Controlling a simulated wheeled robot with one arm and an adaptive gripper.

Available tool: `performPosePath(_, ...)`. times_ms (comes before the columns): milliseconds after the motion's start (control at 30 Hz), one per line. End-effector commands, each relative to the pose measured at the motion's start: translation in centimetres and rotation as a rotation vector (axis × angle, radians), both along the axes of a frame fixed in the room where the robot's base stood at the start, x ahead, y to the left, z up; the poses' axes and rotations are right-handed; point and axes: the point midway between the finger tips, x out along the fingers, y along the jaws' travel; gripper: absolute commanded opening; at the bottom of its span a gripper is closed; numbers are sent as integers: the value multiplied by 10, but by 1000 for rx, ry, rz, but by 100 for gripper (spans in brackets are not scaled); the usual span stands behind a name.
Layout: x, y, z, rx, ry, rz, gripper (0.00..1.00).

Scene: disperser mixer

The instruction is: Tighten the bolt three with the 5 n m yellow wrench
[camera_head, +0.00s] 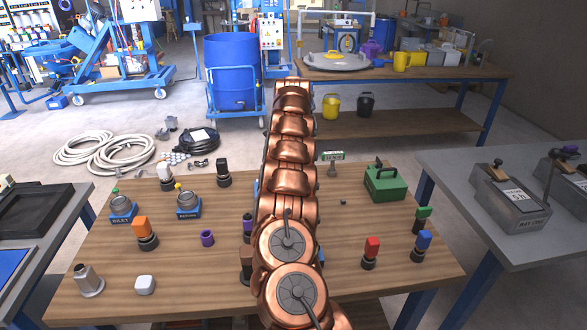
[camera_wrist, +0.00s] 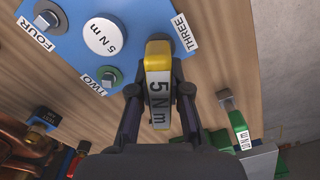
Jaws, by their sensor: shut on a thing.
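The wrench head lies at the blue plate (camera_wrist: 72,48), beside the THREE label (camera_wrist: 184,33). Bolt three is mostly hidden behind the head; I cannot tell whether the wrench is seated on it.
The wooden table (camera_head: 190,278) holds a green case (camera_head: 386,184), blue-based fittings (camera_head: 122,209), an orange-topped block (camera_head: 143,232), and red (camera_head: 371,251) and blue (camera_head: 422,242) pieces. A grey table (camera_head: 470,170) stands right. Hoses (camera_head: 105,155) lie on the floor beyond.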

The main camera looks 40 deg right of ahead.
Motion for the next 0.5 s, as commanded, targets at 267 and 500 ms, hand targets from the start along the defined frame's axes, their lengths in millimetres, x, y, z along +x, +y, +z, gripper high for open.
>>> performPosePath(267, 1, 0, -3, -2, 1, -221, 0)
performPosePath(500, 0, 0, -3, 1, 3, -326, 27)
